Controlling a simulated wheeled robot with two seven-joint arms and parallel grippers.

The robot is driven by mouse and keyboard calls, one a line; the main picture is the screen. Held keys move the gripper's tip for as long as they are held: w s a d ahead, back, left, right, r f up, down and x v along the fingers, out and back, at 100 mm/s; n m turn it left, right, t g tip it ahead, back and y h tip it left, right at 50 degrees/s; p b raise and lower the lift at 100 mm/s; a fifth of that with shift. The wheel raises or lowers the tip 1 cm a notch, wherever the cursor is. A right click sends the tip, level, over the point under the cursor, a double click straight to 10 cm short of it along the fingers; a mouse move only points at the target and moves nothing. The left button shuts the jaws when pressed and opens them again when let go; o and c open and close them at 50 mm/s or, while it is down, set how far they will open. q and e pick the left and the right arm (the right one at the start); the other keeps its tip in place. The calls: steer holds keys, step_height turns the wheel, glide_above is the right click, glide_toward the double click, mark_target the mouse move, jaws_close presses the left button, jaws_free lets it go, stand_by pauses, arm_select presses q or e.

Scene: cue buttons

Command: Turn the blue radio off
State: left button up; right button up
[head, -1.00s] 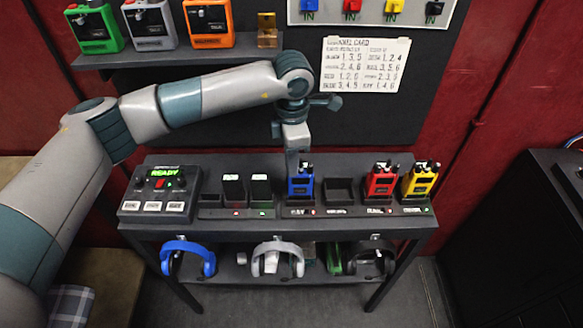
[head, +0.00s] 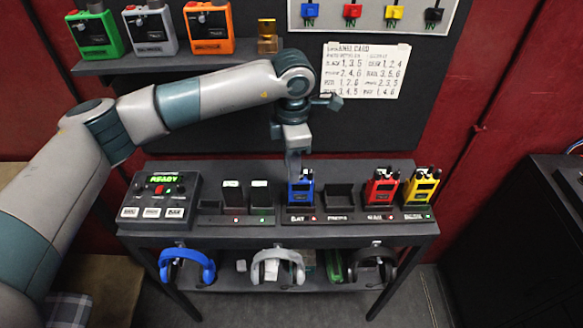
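The blue radio (head: 300,189) stands upright in a charger slot on the black table, between the dark battery packs and an empty slot. A small red light shows on the strip below it. My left gripper (head: 293,170) points down from above at the radio's top left side, over its knobs. Its fingers overlap the radio's top, and I cannot tell whether they touch it or how far apart they are. The radio's upper left part is partly hidden by the gripper. My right gripper is not in view.
A red radio (head: 381,187) and a yellow radio (head: 421,186) stand to the right. A control box (head: 160,198) reading READY sits left. Several headsets hang below the table front (head: 290,231). Green, grey and orange devices stand on a shelf (head: 150,60) above.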

arm_select(q)
step_height(320, 180, up, 16)
steer(key=b, duration=0.5)
steer(key=shift+s+b, duration=0.25)
steer(key=shift+b, duration=0.1)
